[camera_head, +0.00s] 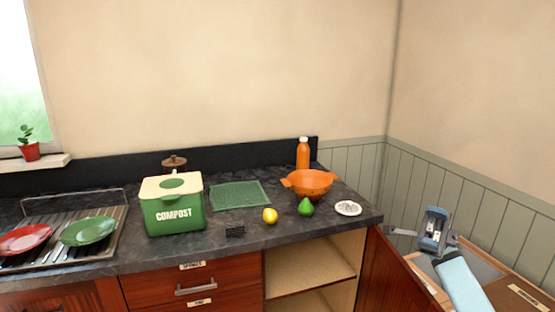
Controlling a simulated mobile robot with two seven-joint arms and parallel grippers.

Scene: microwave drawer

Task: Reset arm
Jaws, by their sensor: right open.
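My right gripper (434,226) is at the lower right of the head view, beyond the counter's right end and near the open cabinet door. It is blue-grey, its jaws are open, and I see nothing held between them. My light blue right forearm (464,284) comes up to it from the bottom edge. I cannot tell whether the gripper touches the door. My left gripper is not in view.
Below, a reddish cabinet door (385,280) stands open beside empty shelves (312,267).

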